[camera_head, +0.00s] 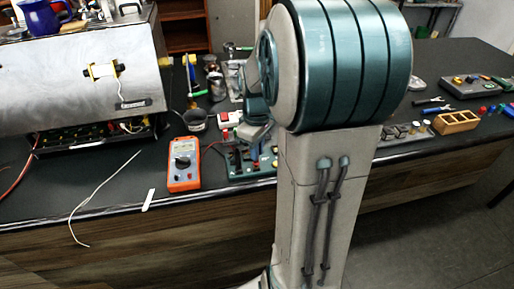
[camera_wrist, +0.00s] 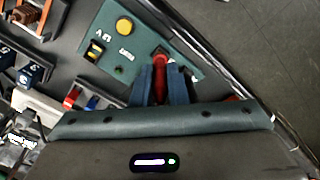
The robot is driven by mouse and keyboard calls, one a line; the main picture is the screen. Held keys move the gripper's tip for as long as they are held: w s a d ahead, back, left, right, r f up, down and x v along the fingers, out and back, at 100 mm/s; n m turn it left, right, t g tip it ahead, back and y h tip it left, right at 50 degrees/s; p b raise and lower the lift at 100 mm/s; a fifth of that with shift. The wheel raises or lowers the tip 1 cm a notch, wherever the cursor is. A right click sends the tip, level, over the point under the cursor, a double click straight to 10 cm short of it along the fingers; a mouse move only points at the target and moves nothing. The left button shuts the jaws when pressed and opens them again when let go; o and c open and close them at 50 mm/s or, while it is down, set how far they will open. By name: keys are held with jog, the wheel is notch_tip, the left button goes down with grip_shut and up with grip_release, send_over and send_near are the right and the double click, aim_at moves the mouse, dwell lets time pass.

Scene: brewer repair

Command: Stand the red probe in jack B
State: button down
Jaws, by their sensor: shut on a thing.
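The red probe (camera_wrist: 160,80) is between the blue fingers of my gripper (camera_wrist: 160,72) in the wrist view. My gripper is shut on it, with its fingertips over a teal panel (camera_wrist: 186,42). The probe's far end overlaps the panel beside its edge; I cannot tell whether it sits in a jack. Jack B cannot be made out for certain. In the head view the green board (camera_head: 240,174) lies near the bench's front edge, and my arm hides much of it, along with the probe.
An orange multimeter (camera_head: 184,164) stands left of the board. A large metal brewer (camera_head: 60,75) fills the left of the bench. The panel carries a yellow button (camera_wrist: 124,26). A wooden box (camera_head: 456,122) and small parts lie right of my arm.

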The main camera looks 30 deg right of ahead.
jog(key=shift+f+b, duration=0.4)
jog(key=shift+f, duration=0.25)
dwell(1.4)
jog(key=c, duration=1.3)
grip_release()
jog(key=shift+c, duration=0.2)
notch_tip(320, 180, up, 14)
jog(key=s+a+f+m+t, duration=0.3)
jog(key=s+a+f+m, duration=0.2)
jog(key=s+a+f, duration=0.3)
jog(key=s+a, duration=0.4)
jog(key=shift+s+m, duration=0.2)
jog(key=shift+m, duration=0.2)
